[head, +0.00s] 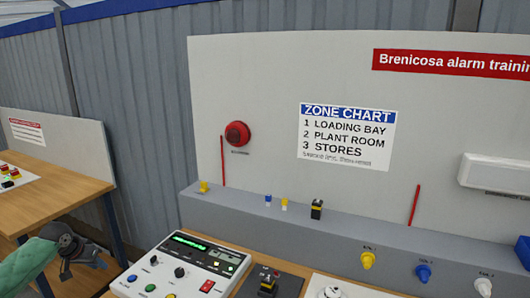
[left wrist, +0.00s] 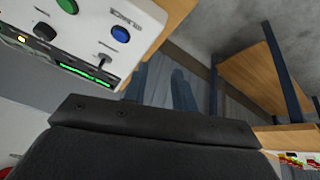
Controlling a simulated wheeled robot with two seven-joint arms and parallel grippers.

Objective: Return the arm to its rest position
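My left gripper (head: 84,268) is at the lower left of the head view, at the end of my green-sleeved arm. Its two dark fingertips look apart, with nothing seen between them. It hangs in the gap between the side table and the control panel, touching neither. In the left wrist view a dark part of my gripper fills the lower middle. My right gripper is in neither view.
The white control panel (head: 183,262) with a lit green display stands right of the gripper; it also shows in the left wrist view (left wrist: 92,48). A wooden side table (head: 56,187) is at the left. A grey ledge (head: 300,238) with plugs and a red alarm (head: 237,134) are behind.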

